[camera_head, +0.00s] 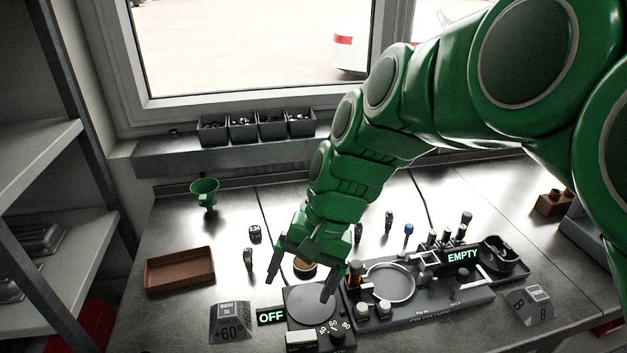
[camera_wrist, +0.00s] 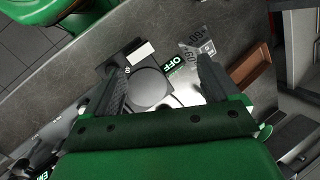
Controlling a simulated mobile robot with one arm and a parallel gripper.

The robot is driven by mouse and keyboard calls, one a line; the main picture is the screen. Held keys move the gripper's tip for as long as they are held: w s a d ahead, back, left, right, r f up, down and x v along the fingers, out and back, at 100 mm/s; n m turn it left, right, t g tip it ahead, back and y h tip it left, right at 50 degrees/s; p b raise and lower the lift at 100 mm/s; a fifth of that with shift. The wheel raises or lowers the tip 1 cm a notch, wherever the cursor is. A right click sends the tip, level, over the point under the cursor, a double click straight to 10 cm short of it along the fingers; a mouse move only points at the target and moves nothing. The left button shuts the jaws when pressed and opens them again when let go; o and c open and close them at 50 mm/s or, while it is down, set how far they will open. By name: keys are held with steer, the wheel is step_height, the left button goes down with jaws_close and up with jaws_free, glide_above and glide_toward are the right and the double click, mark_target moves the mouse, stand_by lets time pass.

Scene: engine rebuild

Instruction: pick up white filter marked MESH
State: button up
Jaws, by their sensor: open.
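I cannot read the mark MESH anywhere, so I cannot tell which thing is the white filter. Two small pale-topped cylinders (camera_head: 373,310) stand at the front left of the dark fixture, but no marking on them can be read. My gripper (camera_head: 302,273) is open and points down above the dark round heating plate (camera_head: 313,305). In the wrist view, my gripper (camera_wrist: 163,82) has its two fingers wide apart with nothing held between them. The round plate (camera_wrist: 147,86) shows between them. A dark round part with a tan rim (camera_head: 305,268) is partly hidden behind my gripper.
A dark fixture (camera_head: 430,303) with an EMPTY sign and several upright parts lies right of the plate. A +60° block (camera_head: 230,322) and an OFF sign (camera_head: 271,316) stand left. A brown tray (camera_head: 180,270) and green funnel (camera_head: 204,192) stand farther left. Bench room lies between.

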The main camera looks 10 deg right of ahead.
steer(key=w+d+r+m+t+y, duration=0.15)
steer(key=w+m+t+y, duration=0.65)
steer(key=w, duration=1.9)
steer(key=w+d+f+m+t+h, duration=0.1)
steer(key=w+d+f+m, duration=0.4)
steer(key=w+d+m, duration=0.3)
steer(key=w+d+f+m+t+h, duration=0.1)
steer(key=w+d+f+m, duration=0.4)
steer(key=w+d, duration=0.45)
steer(key=shift+m, duration=0.6)
steer(key=shift+s+d+f, duration=0.1)
steer(key=shift+d+f, duration=0.1)
steer(key=shift+f, duration=1.15)
steer(key=shift+s+d+f, duration=0.1)
steer(key=shift+d+f, duration=0.1)
steer(key=shift+f, duration=1.1)
steer(key=x, duration=0.5)
steer(key=shift+f, duration=0.1)
steer(key=shift+c, duration=0.2)
steer(key=c, duration=1.1)
